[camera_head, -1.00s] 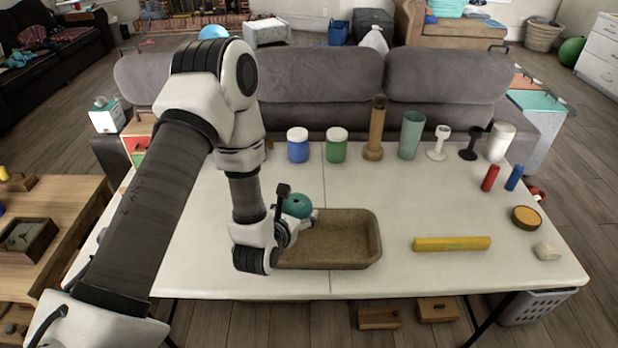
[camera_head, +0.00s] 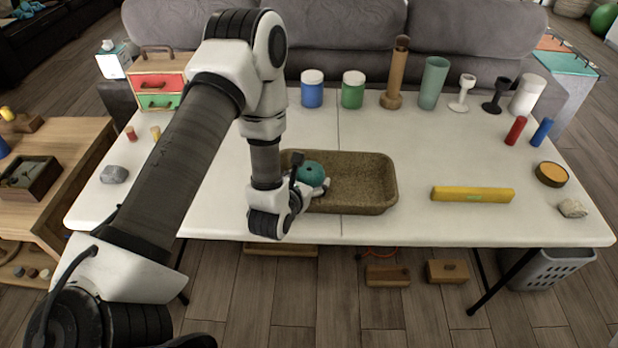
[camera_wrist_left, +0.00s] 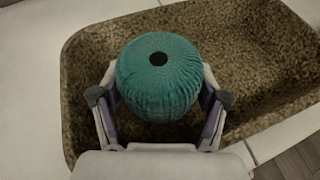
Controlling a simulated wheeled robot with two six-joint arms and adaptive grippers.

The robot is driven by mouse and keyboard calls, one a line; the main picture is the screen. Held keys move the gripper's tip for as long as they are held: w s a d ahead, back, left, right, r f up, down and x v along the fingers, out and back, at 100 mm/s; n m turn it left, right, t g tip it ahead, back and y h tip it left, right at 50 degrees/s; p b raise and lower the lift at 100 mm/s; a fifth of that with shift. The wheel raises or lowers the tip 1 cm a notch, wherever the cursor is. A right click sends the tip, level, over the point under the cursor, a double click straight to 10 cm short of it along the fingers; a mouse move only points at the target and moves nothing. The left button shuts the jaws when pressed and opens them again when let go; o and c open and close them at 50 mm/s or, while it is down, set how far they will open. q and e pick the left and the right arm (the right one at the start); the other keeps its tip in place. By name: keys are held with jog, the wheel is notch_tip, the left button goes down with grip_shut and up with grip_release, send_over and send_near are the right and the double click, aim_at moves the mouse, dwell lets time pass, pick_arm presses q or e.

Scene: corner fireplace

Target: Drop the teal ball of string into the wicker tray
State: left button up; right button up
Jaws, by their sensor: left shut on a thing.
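The teal ball of string (camera_head: 311,173) is between the fingers of my left gripper (camera_head: 318,188), which is shut on it. In the left wrist view the ball (camera_wrist_left: 158,80) fills the space between both fingertips, its dark hole facing the camera. The wicker tray (camera_head: 383,200) lies on the white table, and the ball shows over the left part of it. In the left wrist view the tray (camera_wrist_left: 255,60) spreads behind and around the ball. The exact height of the ball above the tray floor is hard to tell. My right gripper is not in view.
A yellow bar (camera_head: 472,194) lies right of the tray. Blue (camera_head: 312,92) and green (camera_head: 352,92) jars, a wooden bottle (camera_head: 394,80) and a green cup (camera_head: 433,84) stand along the back. A small drawer box (camera_head: 160,80) stands at back left. The table front is clear.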

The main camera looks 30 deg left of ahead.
pick_arm(q)
jog(key=o, duration=1.2)
jog(key=shift+r, duration=0.1)
notch_tip(320, 180, up, 10)
jog(key=shift+f, duration=0.1)
